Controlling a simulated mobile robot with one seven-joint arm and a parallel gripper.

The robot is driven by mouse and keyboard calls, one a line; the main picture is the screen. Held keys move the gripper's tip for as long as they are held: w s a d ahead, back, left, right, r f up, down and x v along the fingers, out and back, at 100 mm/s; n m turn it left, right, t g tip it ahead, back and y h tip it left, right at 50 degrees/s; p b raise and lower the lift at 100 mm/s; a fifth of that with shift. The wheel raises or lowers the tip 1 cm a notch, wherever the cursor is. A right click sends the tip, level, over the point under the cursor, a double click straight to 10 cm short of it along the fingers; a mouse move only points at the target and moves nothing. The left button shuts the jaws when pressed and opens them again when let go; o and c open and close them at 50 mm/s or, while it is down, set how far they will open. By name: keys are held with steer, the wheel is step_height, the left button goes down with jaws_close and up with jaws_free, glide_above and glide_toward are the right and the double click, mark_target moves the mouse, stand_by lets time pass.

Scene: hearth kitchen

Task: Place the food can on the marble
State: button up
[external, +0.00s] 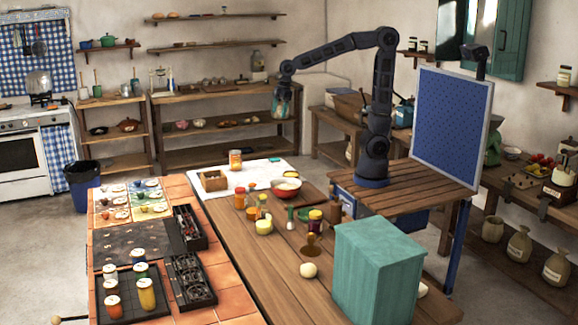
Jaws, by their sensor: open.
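A white marble slab (262,166) lies at the far end of the wooden table. A small orange-labelled cylinder (235,160), which looks like the food can, stands upright on its back edge area; it is too small to be sure of. My gripper (281,112) hangs pointing down, high above and behind the slab's right side, in front of the back shelf in the picture. It is open and apart from the cylinder. Its fingers are small and blurred against the shelf.
A red-rimmed bowl (286,189) and several jars stand nearby. A large green box (375,270) blocks the table's near right. Some bare slab surface shows around the cylinder.

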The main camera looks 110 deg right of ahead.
steer(key=s+a+f+t, duration=0.1)
steer(key=s+a, duration=0.7)
steer(key=s, duration=0.3)
steer(key=s+a+t, duration=0.1)
steer(key=s+a, duration=0.7)
steer(key=s, duration=0.3)
steer(key=shift+s+a+f+m, duration=0.15)
steer(key=shift+s+f+m, duration=0.15)
steer(key=shift+f, duration=0.1)
